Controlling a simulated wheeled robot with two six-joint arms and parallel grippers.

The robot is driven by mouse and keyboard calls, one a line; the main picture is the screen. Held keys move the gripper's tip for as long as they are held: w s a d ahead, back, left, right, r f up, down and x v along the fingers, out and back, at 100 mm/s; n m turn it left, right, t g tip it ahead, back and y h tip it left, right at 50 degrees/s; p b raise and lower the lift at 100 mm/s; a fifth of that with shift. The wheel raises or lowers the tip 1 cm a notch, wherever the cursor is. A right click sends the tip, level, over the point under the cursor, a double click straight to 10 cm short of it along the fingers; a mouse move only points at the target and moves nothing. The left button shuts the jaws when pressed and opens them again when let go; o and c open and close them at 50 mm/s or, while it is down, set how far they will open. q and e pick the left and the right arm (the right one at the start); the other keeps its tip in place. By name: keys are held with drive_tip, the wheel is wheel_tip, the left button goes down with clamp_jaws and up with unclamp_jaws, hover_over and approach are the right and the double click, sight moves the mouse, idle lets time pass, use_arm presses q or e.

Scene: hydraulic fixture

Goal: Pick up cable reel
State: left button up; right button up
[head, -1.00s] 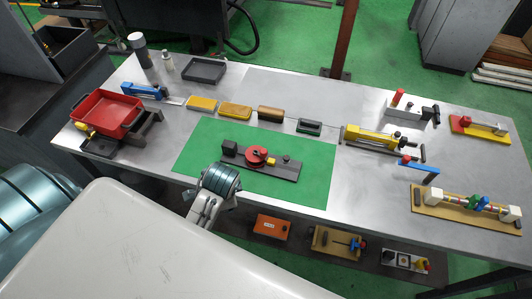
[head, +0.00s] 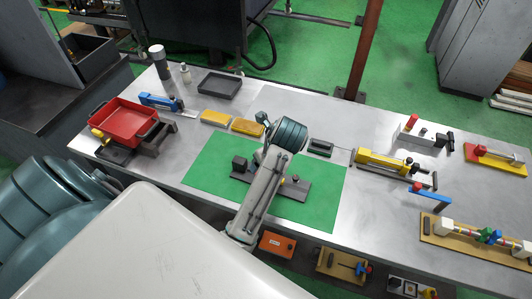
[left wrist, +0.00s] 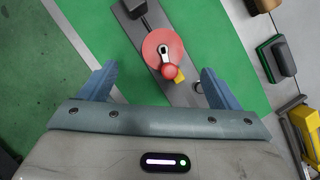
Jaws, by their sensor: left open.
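In the left wrist view, a red disc-shaped reel (left wrist: 165,48) with a dark and silver hub, a red knob and a small yellow block (left wrist: 179,75) sits on a dark grey base bar (left wrist: 182,93). The bar lies on a green mat (left wrist: 106,38). My left gripper (left wrist: 157,78) is open, its two blue-grey fingers apart on either side of the reel's near part in the picture, touching nothing that I can see. In the head view my left arm covers the reel; the base bar (head: 297,190) shows on both sides of the arm. My right gripper is not in view.
A red tray (head: 124,120) is at the left, a yellow clamp tool (head: 383,163) at the right. The mat's left part is bare.

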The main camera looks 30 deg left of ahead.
use_arm(q)
drive_tip(key=x, duration=0.4)
drive_tip(key=shift+a+f+p, duration=0.25)
drive_tip(key=shift+f+p, duration=0.1)
drive_tip(key=shift+p, duration=0.05)
drive_tip(key=shift+w+f+p, duration=0.15)
drive_tip(key=shift+f+p, duration=0.25)
drive_tip(key=shift+f, duration=0.15)
drive_tip(key=x, duration=0.1)
drive_tip(key=p+x, duration=0.1)
drive_tip(key=x, duration=0.1)
drive_tip(key=shift+w+d+f, duration=0.15)
drive_tip(key=shift+d+f, duration=0.1)
drive_tip(key=shift+f, duration=0.05)
drive_tip(key=shift+w+a+f+p, duration=0.1)
drive_tip(key=shift+a+f+p, duration=0.2)
drive_tip(key=shift+f, duration=0.2)
drive_tip(key=shift+d, duration=0.15)
drive_tip(key=c, duration=1.3)
